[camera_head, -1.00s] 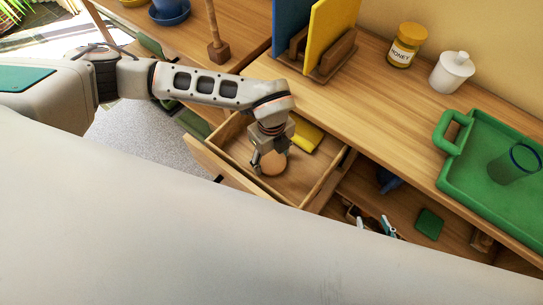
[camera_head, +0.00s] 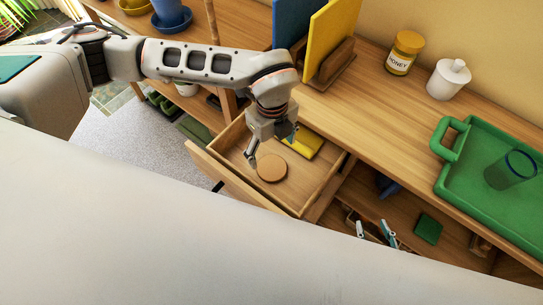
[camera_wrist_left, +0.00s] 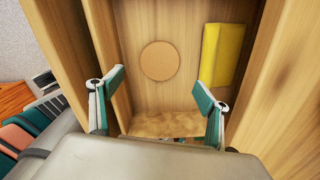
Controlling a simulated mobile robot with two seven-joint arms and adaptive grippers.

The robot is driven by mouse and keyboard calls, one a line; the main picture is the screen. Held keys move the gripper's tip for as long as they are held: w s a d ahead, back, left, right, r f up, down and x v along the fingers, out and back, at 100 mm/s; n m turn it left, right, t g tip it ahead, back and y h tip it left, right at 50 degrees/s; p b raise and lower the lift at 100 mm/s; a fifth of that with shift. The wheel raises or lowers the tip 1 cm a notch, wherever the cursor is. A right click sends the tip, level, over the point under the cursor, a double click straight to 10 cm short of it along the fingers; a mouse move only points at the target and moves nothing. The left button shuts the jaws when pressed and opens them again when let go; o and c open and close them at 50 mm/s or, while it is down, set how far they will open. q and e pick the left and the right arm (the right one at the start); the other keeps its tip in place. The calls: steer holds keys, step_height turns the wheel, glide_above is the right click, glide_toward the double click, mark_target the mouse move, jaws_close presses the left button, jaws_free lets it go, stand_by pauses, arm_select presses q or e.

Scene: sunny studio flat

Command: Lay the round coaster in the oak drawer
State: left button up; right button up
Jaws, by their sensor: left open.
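The round coaster (camera_head: 272,168) is a tan cork disc lying flat on the floor of the open oak drawer (camera_head: 318,196). In the left wrist view the coaster (camera_wrist_left: 160,61) lies beyond my fingertips, clear of the drawer walls (camera_wrist_left: 101,50). My left gripper (camera_head: 268,150) is open and empty above the drawer; its spread teal-padded fingers (camera_wrist_left: 158,88) do not touch the coaster.
A yellow item (camera_head: 304,145) lies in the drawer beside the coaster. A lower shelf holds a green square (camera_head: 428,229).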

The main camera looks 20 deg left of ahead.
arm_select(q)
steer(key=shift+r, duration=1.65)
